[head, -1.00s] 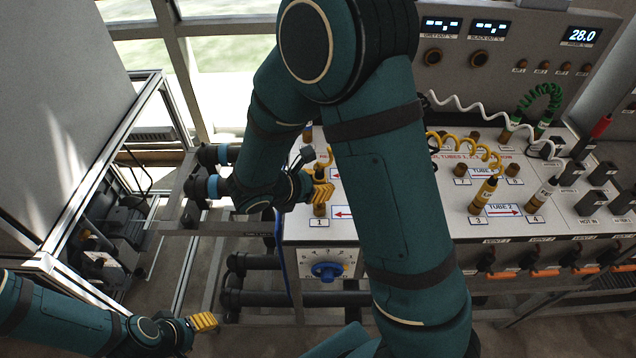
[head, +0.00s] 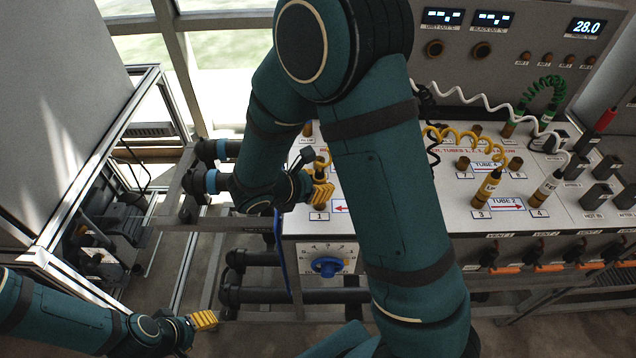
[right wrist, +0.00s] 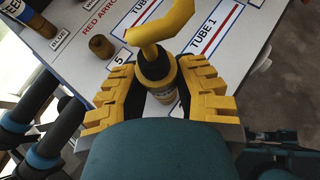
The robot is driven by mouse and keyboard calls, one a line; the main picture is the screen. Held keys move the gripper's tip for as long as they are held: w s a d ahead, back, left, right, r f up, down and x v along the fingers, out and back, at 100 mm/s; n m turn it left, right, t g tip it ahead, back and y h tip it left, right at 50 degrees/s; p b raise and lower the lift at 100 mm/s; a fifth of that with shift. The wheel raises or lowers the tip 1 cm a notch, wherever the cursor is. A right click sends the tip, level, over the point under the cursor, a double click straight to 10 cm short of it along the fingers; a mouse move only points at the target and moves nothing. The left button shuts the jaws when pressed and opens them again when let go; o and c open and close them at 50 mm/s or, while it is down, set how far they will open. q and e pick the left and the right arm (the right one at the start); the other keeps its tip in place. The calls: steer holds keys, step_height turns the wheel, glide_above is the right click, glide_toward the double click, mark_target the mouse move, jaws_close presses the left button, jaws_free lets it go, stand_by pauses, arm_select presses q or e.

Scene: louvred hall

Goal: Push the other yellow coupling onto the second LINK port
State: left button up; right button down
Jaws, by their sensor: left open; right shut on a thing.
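My right gripper (head: 318,190) is shut on a yellow coupling (right wrist: 155,66) with a dark collar and a yellow hose coming off its top. It is over the port by label 1, at the left end of the panel (head: 455,222). Another yellow coupling (head: 487,188) stands upright on port 3. My left gripper (head: 203,321) is open and empty, low at the left, away from the panel.
A white-hosed coupling (head: 547,188) stands at port 4. Bare brass ports (head: 462,163) stand near TUBE 4. A yellow coiled hose (head: 455,132) and a black cable lie across the panel. A blue knob (head: 327,267) sits on the front. My right arm hides the panel's middle-left.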

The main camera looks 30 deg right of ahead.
mark_target(324, 173)
steer(key=c, duration=0.7)
jaws_free()
steer(key=shift+r, duration=0.1)
steer(key=a+r+p, duration=0.1)
steer(key=r+p, duration=0.2)
steer(key=a+r+p, duration=0.1)
steer(key=r+p, duration=0.1)
steer(key=shift+s+a+r, duration=0.15)
steer(key=shift+s+a, duration=0.05)
steer(key=shift+a, duration=0.15)
steer(key=shift+s+a+r, duration=0.1)
steer(key=shift+a+r, duration=0.2)
steer(key=shift+r, duration=0.05)
